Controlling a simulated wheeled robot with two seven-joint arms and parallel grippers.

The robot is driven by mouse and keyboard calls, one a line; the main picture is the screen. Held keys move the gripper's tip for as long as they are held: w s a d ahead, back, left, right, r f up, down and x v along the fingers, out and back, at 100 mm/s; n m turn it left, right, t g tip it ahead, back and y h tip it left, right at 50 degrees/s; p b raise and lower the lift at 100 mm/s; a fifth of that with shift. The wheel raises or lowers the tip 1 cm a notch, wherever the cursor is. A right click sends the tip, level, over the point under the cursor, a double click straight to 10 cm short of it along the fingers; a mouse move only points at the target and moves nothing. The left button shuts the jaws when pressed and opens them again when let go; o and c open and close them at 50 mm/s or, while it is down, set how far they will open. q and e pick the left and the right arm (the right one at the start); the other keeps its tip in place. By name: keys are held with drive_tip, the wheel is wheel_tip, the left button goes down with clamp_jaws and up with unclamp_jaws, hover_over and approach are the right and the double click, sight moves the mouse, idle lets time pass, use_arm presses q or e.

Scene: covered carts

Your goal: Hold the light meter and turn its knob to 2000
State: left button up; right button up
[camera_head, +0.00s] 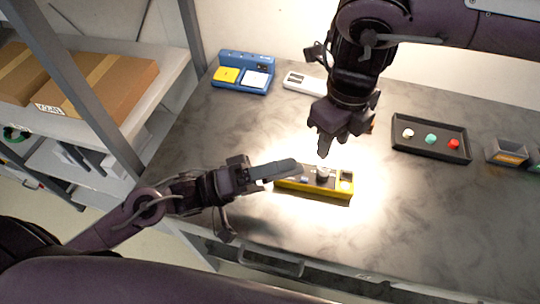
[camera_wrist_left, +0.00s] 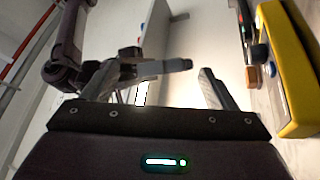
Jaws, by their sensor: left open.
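The light meter (camera_head: 312,193) is a yellow box with a dark face, lying on the grey table in bright light. Its dark round knob (camera_head: 322,174) stands near the middle of the face; the dial marking is too small to read. My left gripper (camera_head: 296,166) is open at the meter's left end, its finger overlapping the far left edge in the head view. In the left wrist view its open fingers (camera_wrist_left: 160,85) have nothing between them, and a yellow case (camera_wrist_left: 301,122) is off to the right. My right gripper (camera_head: 323,148) points down just beyond the knob; its finger gap is unclear.
A blue device (camera_head: 242,72) with yellow and white pads and a white device (camera_head: 303,83) stand at the back. A black tray (camera_head: 431,138) with coloured knobs and a grey box (camera_head: 507,152) are right. A shelf with cardboard boxes (camera_head: 110,88) is left. The table's front right is clear.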

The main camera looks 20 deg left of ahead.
use_arm(q)
drive_tip(key=w+a+r+m+g+h, duration=0.2)
drive_tip(key=w+a+r+m, duration=0.25)
drive_tip(key=r+m, duration=0.2)
drive_tip(key=w+a+r+m+g+h, duration=0.25)
drive_tip(key=a+r+m, duration=0.25)
drive_tip(key=r, duration=0.3)
drive_tip(key=n+g+y, duration=0.3)
drive_tip(key=n+y, duration=0.7)
drive_tip(key=n, duration=2.4)
approach(314, 179)
drive_tip(key=shift+w+a+r, duration=0.2)
drive_tip(key=shift+w+a, duration=0.3)
drive_tip(key=shift+a, duration=0.05)
drive_tip(key=shift+w+a+r, duration=0.25)
drive_tip(key=shift+w+a, duration=0.25)
drive_tip(key=shift+a, duration=0.05)
drive_tip(key=m, duration=0.1)
drive_tip(key=f+m, duration=0.1)
drive_tip(key=m, duration=0.1)
drive_tip(key=shift+s+a+f+y, duration=0.2)
drive_tip(key=shift+s+a+y, duration=0.1)
drive_tip(key=shift+s+y, duration=0.1)
drive_tip(key=shift+d+f+m+g, duration=0.1)
drive_tip(key=shift+f+m+g, duration=0.05)
drive_tip(key=shift+m+g, duration=0.1)
drive_tip(key=x, duration=0.7)
drive_tip(key=shift+d+f, duration=0.15)
drive_tip(key=shift+d, duration=0.1)
